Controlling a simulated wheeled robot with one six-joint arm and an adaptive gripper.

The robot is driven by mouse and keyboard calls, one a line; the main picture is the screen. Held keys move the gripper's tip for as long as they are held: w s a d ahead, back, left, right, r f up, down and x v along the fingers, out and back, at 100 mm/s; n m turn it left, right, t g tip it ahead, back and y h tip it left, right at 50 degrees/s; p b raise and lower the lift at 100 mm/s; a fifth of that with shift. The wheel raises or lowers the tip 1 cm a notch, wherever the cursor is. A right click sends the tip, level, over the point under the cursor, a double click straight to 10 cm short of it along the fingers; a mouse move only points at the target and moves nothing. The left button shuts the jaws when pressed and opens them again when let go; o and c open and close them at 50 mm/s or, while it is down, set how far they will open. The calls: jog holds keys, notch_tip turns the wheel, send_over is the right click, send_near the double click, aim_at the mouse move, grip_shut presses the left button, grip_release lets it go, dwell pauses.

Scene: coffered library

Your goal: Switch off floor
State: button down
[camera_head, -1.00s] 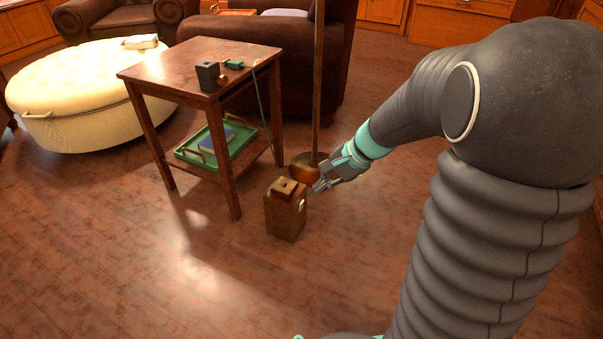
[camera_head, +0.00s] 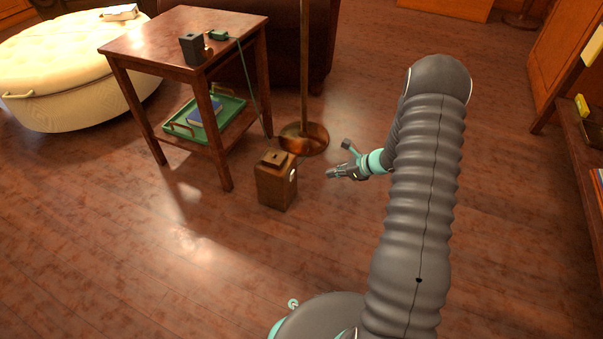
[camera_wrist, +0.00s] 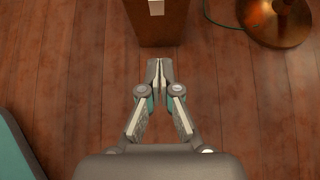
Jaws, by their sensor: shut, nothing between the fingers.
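A brown wooden box (camera_head: 276,184) stands upright on the floor, with a small white piece (camera_head: 293,174) on its right side. In the wrist view the box (camera_wrist: 158,30) is at the top centre, with the white piece (camera_wrist: 156,7) at the picture edge. The brass round base of the floor lamp (camera_head: 304,140) is behind the box, and its pole rises out of view; its base also shows in the wrist view (camera_wrist: 275,18). My gripper (camera_head: 330,173) is shut and empty, to the right of the box and apart from it. Its fingertips (camera_wrist: 160,64) point toward the box.
A cream ottoman (camera_head: 70,75) is at left. Floor in front is clear.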

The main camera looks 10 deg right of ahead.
jog(key=shift+a, duration=0.1)
jog(key=b, duration=0.1)
send_near(293, 175)
jog(key=shift+d+f+x, duration=0.1)
jog(key=shift+d+x, duration=0.05)
jog(key=shift+x, duration=1.55)
jog(key=shift+d+f+x, duration=0.15)
jog(key=shift+x, duration=1.5)
jog(key=shift+w, duration=0.1)
